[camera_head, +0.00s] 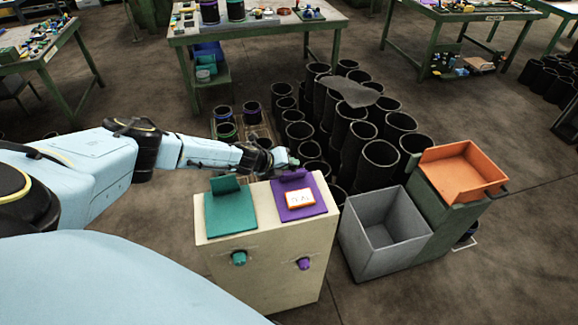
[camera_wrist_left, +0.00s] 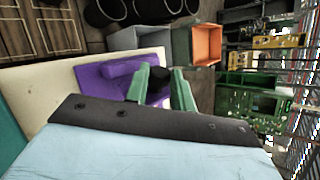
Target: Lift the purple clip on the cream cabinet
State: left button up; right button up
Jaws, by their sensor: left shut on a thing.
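The cream cabinet (camera_head: 270,240) stands in the lower middle of the head view. On its top right lies the purple clip (camera_head: 317,190), a flat plate with a raised tab at its back edge and an orange-edged white card on it. My left gripper (camera_head: 293,164) is at the raised tab, and its fingers are shut on the purple clip. The left wrist view shows the green fingers (camera_wrist_left: 162,88) by the purple clip (camera_wrist_left: 98,82); the exact contact is partly hidden. The clip still lies on the cabinet top. My right gripper is not in view.
A teal clip (camera_head: 230,212) lies on the cabinet's left half. Teal (camera_head: 239,258) and purple (camera_head: 304,264) knobs stick out of its front. A grey open bin (camera_head: 362,238) and an orange tray (camera_head: 463,172) stand to the right. Several black sleeves (camera_head: 380,155) stand behind.

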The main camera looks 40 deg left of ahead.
pick_arm(q)
jog(key=shift+w+a+n+g+h, duration=0.3)
jog(key=shift+w, duration=0.05)
jog(key=shift+w+a+f+g+h+b, duration=0.1)
jog(key=shift+w+a+g+h+b, duration=0.25)
jog(key=shift+b, duration=0.45)
jog(key=n+g+h+b, duration=0.1)
jog(key=b, duration=0.2)
jog(key=a+f+n+g+h+b, duration=0.1)
jog(key=b, duration=0.3)
jog(key=shift+w+a, duration=0.1)
jog(key=shift+w, duration=0.3)
jog(key=shift+w+a+n+g+h+b, duration=0.1)
jog(key=shift+n+g+h+b, duration=0.35)
jog(key=shift+b, duration=0.8)
jog(key=o, duration=1)
